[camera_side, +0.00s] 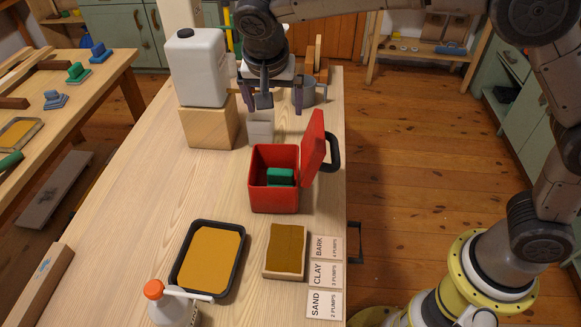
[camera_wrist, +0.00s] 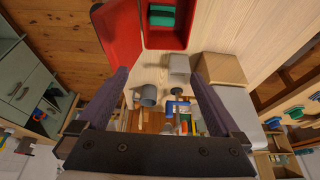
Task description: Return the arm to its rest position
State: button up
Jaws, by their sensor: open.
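My gripper (camera_side: 272,98) hangs over the far part of the workbench, above and behind the red box. Its two fingers are spread apart with nothing held between them. In the wrist view my gripper (camera_wrist: 160,82) also shows open, with bare bench, a grey mug and other items beyond the fingers. My arm reaches in from the upper right of the side view.
The red box (camera_side: 272,199) stands with its lid (camera_side: 314,148) open and a green block (camera_side: 280,176) inside. A white jug (camera_side: 196,70) stands on a wooden block (camera_side: 208,127). A grey mug (camera_side: 313,92), black tray (camera_side: 180,279) and spray bottle (camera_side: 171,308) share the bench.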

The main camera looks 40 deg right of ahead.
jog(key=s+d+r+m+t+y, duration=0.1)
jog(key=s+d+r, duration=0.45)
jog(key=d, duration=0.25)
jog(key=s+d+r+m+t, duration=0.1)
jog(key=s+d+r, duration=0.4)
jog(key=d+r, duration=0.2)
jog(key=s+d+f+n, duration=0.1)
jog(key=s+d+n, duration=0.25)
jog(key=s, duration=0.75)
jog(key=s+a+f+n+y, duration=0.1)
jog(key=s+f+n+y, duration=0.1)
jog(key=s+f+n, duration=0.5)
notch_tip(320, 180, down, 2)
jog(key=shift+s, duration=0.4)
